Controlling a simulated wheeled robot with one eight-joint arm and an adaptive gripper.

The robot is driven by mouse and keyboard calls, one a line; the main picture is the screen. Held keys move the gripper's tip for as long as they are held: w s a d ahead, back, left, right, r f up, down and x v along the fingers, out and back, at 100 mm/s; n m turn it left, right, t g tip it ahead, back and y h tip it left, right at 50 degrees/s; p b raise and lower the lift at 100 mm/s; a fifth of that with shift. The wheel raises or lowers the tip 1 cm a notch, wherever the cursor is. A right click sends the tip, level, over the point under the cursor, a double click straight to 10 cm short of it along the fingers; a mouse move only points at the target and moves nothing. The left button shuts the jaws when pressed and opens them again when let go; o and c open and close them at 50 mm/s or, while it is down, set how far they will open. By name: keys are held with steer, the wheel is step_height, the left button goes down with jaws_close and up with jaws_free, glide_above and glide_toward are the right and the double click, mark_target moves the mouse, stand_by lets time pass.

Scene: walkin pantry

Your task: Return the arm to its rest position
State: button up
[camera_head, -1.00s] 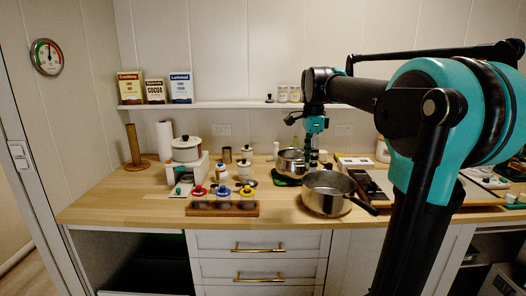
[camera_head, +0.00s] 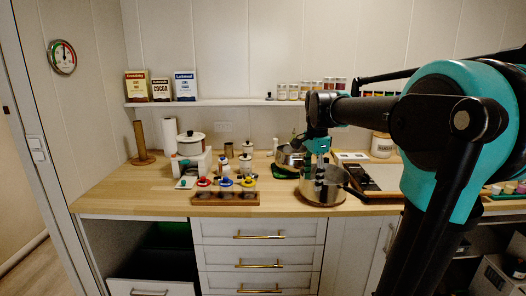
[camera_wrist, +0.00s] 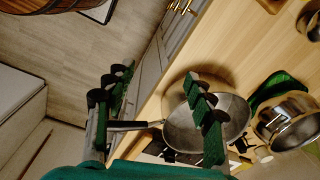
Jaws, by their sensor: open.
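My gripper (camera_head: 319,178) hangs from my teal and black arm over the right part of the wooden counter, in front of a steel saucepan. In the wrist view my gripper (camera_wrist: 160,112) is open, with its two green-and-black fingers spread and nothing between them but part of the pan's handle below. The saucepan (camera_head: 312,193) stands on the counter; it also shows under the right finger in the wrist view (camera_wrist: 180,133). My arm reaches in from the right of the head view and hides part of the counter's right side.
A second pot (camera_head: 289,157) stands behind the saucepan. A wooden holder with coloured-topped pieces (camera_head: 225,197) sits near the front edge. A white pot on a scale (camera_head: 190,145) stands at left. A shelf (camera_head: 220,102) with boxes and jars runs behind. The left counter front is clear.

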steer(key=s+d+f+n+t, duration=0.1)
steer(key=s+f+n, duration=0.6)
steer(key=f, duration=0.5)
steer(key=s+d+f+n+t, duration=0.1)
steer(key=s+f+n+t, duration=0.1)
steer(key=s+f+n, duration=0.5)
steer(key=s+f, duration=0.4)
steer(key=shift+d+f, duration=0.4)
